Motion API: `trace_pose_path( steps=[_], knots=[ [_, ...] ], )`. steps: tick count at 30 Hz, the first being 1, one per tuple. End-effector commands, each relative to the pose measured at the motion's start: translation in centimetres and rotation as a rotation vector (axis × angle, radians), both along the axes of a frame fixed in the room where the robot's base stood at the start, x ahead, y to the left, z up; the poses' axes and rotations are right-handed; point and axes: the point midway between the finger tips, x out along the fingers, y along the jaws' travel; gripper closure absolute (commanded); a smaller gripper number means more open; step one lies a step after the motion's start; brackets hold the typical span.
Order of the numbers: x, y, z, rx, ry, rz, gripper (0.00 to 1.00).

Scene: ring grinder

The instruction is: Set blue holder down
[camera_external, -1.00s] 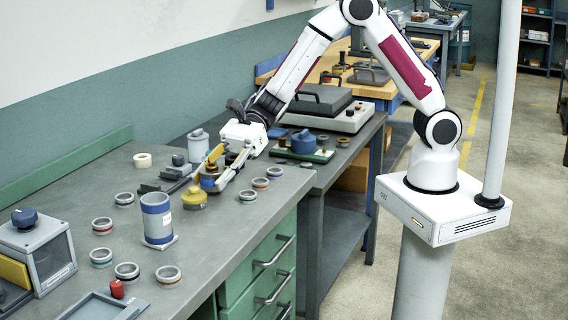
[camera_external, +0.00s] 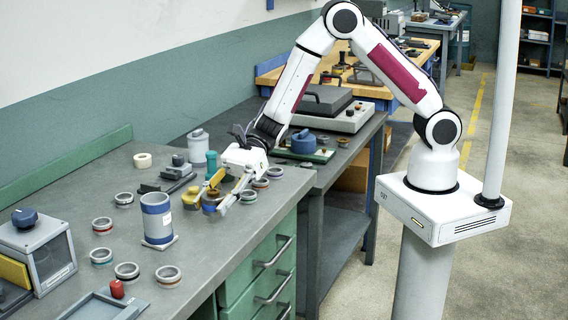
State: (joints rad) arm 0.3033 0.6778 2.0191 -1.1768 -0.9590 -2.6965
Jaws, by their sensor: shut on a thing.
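My gripper (camera_external: 217,195) points down over the grey bench, its fingers shut around a small holder. This blue holder (camera_external: 210,206) shows a bluish lower part and a brownish top between the fingers. It is low, at or just above the bench top; I cannot tell whether it touches. The fingers hide part of it. A yellow holder (camera_external: 190,198) stands close beside it on the left.
A green holder (camera_external: 211,160) stands behind my gripper. Several rings (camera_external: 248,196) lie to the right and front. A blue-grey cylinder (camera_external: 157,218) stands in front left. Dark blocks (camera_external: 172,180) lie to the left. The bench edge is close on the right.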

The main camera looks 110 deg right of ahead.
Motion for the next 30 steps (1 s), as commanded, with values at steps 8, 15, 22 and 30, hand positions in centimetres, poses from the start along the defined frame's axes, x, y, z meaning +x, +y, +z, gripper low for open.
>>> trace_pose_path(
  steps=[8, 15, 22, 30],
  knots=[
    [0.1, 0.0, -0.2, 0.001, -0.003, 0.000, 1.00],
    [0.0, 0.0, -2.1, 0.002, -0.002, 0.001, 1.00],
    [0.0, 0.0, -3.5, 0.000, -0.004, 0.001, 1.00],
    [0.0, 0.0, -3.6, 0.000, -0.004, 0.001, 1.00]
  ],
)
